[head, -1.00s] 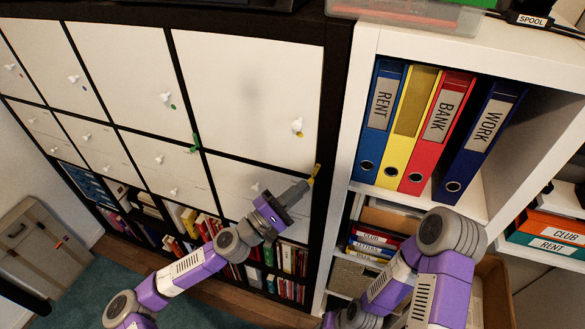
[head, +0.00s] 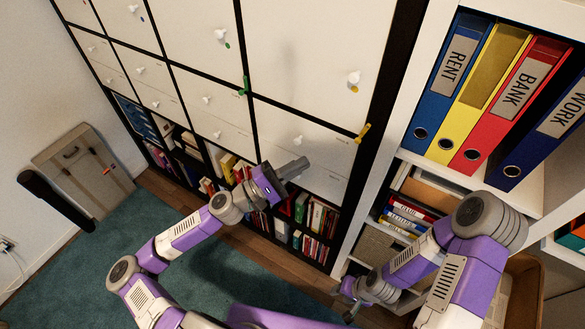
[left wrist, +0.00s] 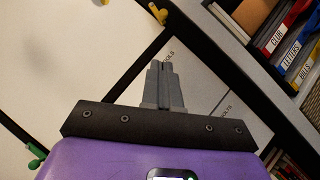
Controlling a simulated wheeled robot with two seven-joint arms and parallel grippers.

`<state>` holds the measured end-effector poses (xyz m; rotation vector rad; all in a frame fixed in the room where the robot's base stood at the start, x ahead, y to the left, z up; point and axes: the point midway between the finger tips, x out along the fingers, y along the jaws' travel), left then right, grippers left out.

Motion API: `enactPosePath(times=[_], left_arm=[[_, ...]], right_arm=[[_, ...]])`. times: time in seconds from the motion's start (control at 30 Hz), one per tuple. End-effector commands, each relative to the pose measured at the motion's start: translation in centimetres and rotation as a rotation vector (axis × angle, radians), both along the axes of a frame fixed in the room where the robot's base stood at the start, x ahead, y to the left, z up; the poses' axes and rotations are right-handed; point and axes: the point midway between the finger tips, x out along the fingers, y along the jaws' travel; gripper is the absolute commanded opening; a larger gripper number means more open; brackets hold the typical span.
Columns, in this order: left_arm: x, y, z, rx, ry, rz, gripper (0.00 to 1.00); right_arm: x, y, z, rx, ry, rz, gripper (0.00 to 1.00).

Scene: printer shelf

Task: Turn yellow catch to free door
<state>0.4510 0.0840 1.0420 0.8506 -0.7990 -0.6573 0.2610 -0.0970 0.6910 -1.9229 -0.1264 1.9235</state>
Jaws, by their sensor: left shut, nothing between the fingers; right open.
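The yellow catch (head: 364,132) sits on the black frame at the lower right corner of a large white door (head: 310,50). It looks slanted to the frame edges. The door has a white knob (head: 354,78) with a yellow dot below it, and looks closed. My left gripper (head: 303,163) is shut and empty, in front of the smaller white door below, lower left of the catch and apart from it. The left wrist view shows the catch (left wrist: 158,13) beyond the shut fingertips. My right gripper (head: 350,312) is low at the bottom, open, small and partly unclear.
A green catch (head: 243,87) is on the frame to the left. A white shelf with binders (head: 450,75) stands at right. Book cubbies (head: 310,215) lie below the doors. A cardboard box (head: 520,290) is at lower right. Teal carpet (head: 70,260) is open at left.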

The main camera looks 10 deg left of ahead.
Motion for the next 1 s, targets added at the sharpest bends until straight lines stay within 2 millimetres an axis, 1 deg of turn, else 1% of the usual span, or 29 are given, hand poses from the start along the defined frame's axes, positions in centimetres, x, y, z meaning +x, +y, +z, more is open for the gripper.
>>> enactPosePath(times=[0.03,0.2,0.77,0.87,0.97,1.0], left_arm=[[-0.3,0.5,-0.2,0.000,0.001,0.003,0.00],[-0.8,1.1,-0.5,0.000,0.001,0.001,0.00],[-0.8,1.1,-0.5,0.000,0.001,-0.001,0.00],[-0.9,0.1,-1.0,0.012,0.028,-0.022,0.00],[-1.4,-3.1,-3.0,0.053,0.120,-0.078,0.00],[-1.8,-4.8,-4.3,0.083,0.174,-0.107,0.00]], right_arm=[[0.0,0.0,0.0,0.000,0.000,0.000,0.43],[0.0,0.0,0.0,0.000,0.000,0.000,0.43],[0.0,0.0,0.0,0.000,0.000,0.000,0.43],[0.0,0.0,0.1,0.000,0.000,0.000,0.43],[0.0,0.0,0.6,0.000,0.000,0.000,0.43],[0.0,0.0,0.8,0.000,0.000,0.000,0.43]])
